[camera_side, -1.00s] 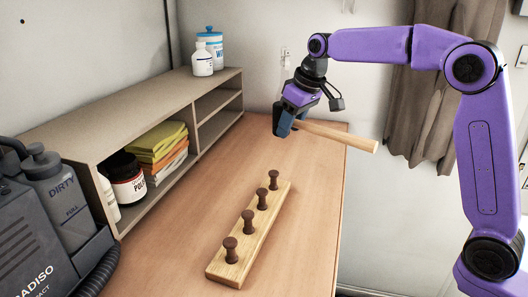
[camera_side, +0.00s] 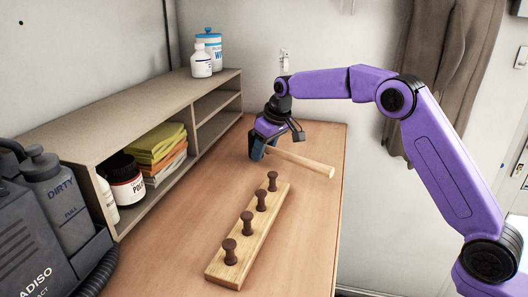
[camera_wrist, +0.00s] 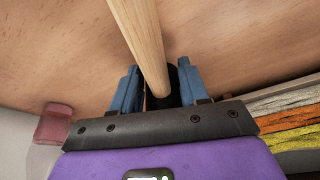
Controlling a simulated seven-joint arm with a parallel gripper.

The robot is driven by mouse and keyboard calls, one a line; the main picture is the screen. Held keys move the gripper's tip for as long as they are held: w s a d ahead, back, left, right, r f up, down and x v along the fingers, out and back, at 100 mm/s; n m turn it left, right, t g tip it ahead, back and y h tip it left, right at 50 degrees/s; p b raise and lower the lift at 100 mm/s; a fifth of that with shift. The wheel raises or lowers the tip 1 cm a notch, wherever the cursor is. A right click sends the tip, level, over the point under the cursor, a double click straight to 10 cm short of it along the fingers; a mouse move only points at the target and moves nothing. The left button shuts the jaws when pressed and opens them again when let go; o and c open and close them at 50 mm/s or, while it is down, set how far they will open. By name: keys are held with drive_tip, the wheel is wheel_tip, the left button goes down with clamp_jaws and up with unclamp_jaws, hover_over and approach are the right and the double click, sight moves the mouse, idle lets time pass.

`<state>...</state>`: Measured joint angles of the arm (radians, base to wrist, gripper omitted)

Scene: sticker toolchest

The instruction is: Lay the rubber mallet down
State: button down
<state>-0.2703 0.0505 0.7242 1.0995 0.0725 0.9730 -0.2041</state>
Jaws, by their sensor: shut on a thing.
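The rubber mallet shows in the side view as a pale wooden handle (camera_side: 305,163) sticking out to the right from my gripper (camera_side: 258,152). My gripper points down, low over the far part of the wooden worktop (camera_side: 205,190), with its blue fingers shut on the mallet near its head. In the wrist view the handle (camera_wrist: 143,40) runs up and away from between the blue fingers, and part of the black head shows at its lower end. The fingers hide most of the head. I cannot tell whether the mallet touches the worktop.
A wooden rail with several brown pegs (camera_side: 247,222) lies in front of the mallet. A shelf unit (camera_side: 125,95) on the left holds folded cloths (camera_side: 160,142), a dark jar (camera_side: 124,178) and bottles. A grey machine (camera_side: 50,230) stands front left. Worktop left of the rail is clear.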

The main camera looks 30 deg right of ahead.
drive_tip(key=shift+f, duration=0.35)
drive_tip(key=shift+f, duration=0.2)
drive_tip(key=c, duration=0.5)
unclamp_jaws()
drive_tip(key=shift+c, duration=0.2)
drive_tip(key=v, duration=1.2)
drive_tip(key=shift+d+r, duration=0.15)
